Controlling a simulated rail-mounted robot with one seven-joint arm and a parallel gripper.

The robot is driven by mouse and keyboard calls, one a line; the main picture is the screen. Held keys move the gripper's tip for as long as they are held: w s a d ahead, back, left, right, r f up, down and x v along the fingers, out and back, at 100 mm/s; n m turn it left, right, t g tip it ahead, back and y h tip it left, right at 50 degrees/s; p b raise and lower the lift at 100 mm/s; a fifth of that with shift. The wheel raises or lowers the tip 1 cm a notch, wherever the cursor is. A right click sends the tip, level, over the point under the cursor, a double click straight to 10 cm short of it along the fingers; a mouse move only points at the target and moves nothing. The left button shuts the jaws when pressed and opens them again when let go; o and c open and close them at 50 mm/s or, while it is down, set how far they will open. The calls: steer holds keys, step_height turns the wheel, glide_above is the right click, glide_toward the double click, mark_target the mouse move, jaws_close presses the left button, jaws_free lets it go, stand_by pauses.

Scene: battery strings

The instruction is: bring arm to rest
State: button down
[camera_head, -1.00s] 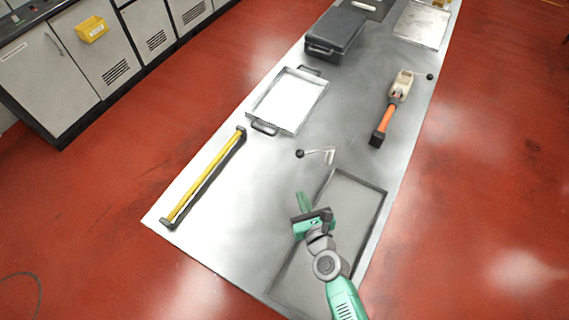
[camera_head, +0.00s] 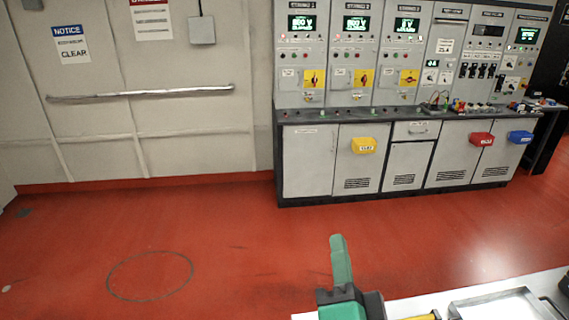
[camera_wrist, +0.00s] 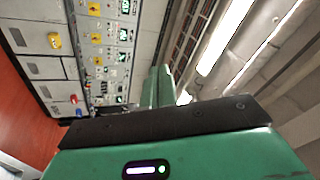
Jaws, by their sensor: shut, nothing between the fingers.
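My gripper (camera_head: 341,262) shows at the bottom middle of the head view, with its green fingers together and pointing up. Nothing is between them. It stands in front of the red floor, near the left end of the metal table (camera_head: 308,317). In the wrist view the green fingers (camera_wrist: 158,88) are closed together beyond the dark bar of the gripper body, and they point toward the wall and ceiling.
A grey cabinet bank (camera_head: 310,160) with string panels (camera_head: 362,100) stands along the back wall. A tray (camera_head: 505,305) sits on the table at lower right. The red floor (camera_head: 230,240) is clear at left.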

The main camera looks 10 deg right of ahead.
steer(key=s+a+r+n+t+y, duration=0.1)
steer(key=s+a+r+n+t, duration=0.1)
steer(key=s+a+r+n, duration=0.6)
steer(key=s+a+r+n+t+y, duration=0.15)
steer(key=a+r+n, duration=0.3)
steer(key=r, duration=0.65)
step_height(320, 180, up, 20)
steer(key=s+n+p, duration=0.1)
steer(key=p, duration=1.8)
steer(key=shift+s+d+r+p, duration=0.15)
steer(key=shift+s+r+p, duration=0.05)
steer(key=shift+s+p, duration=0.1)
steer(key=shift+f+h, duration=0.1)
steer(key=shift+h, duration=0.15)
